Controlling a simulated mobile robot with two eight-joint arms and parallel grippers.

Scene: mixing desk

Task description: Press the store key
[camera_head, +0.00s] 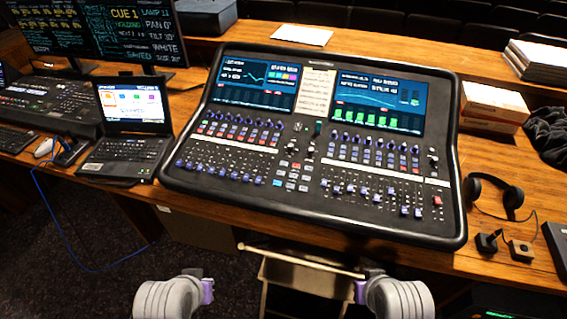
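The mixing desk (307,205) is a large black console with two screens, rows of faders and small coloured keys, standing on the wooden table. A cluster of small white, blue and red keys (291,174) sits at its lower middle. No label is readable, so I cannot tell which key is the store key. My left gripper (208,290) and my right gripper (361,291) are low in front of the table, apart from the desk. Their purple fingertips are small, and their opening cannot be made out.
A laptop (125,125) and a second console (50,103) stand left of the desk. A pale bar (300,261) of what looks like a chair lies between my grippers.

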